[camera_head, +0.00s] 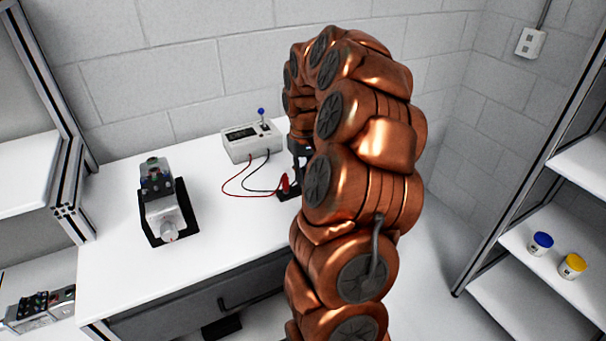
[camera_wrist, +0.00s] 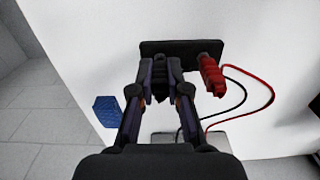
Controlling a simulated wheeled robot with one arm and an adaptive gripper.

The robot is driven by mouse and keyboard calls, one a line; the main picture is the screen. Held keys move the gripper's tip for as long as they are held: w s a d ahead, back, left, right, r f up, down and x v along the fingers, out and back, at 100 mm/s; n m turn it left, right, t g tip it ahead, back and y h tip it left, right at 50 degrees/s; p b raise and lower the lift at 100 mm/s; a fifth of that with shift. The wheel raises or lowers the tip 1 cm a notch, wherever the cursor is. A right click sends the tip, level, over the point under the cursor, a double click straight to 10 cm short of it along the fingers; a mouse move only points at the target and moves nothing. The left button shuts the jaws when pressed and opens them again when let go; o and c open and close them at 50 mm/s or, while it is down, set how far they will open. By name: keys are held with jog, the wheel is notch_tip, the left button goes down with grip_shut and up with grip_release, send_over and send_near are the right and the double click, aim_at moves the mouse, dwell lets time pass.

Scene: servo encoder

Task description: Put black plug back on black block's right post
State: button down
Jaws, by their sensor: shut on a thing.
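The black block (camera_wrist: 180,46) lies on the white table, and part of it shows in the head view (camera_head: 286,194). A red plug (camera_wrist: 212,75) stands at its right end in the wrist view; it also shows in the head view (camera_head: 285,183). My gripper (camera_wrist: 160,72) is shut on the black plug (camera_wrist: 160,84) at the block's other end, which is the right end in the head view. The plug is mostly hidden between the fingers. I cannot tell whether it is seated on the post or just above it. My arm hides this end in the head view.
A grey meter box (camera_head: 250,142) with a blue-tipped lever stands behind, with red (camera_head: 245,196) and black leads running toward the block. A motor unit (camera_head: 163,211) stands at left. A blue object (camera_wrist: 106,111) lies near the table edge. Shelves (camera_head: 540,235) stand at right.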

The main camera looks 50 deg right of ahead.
jog(key=shift+f, duration=0.2)
dwell(0.3)
jog(key=c, duration=1.1)
grip_release()
jog(key=shift+o, duration=0.2)
jog(key=shift+r, duration=0.1)
jog(key=shift+r+p, duration=0.4)
jog(key=shift+r, duration=3.05)
jog(key=shift+a, duration=0.1)
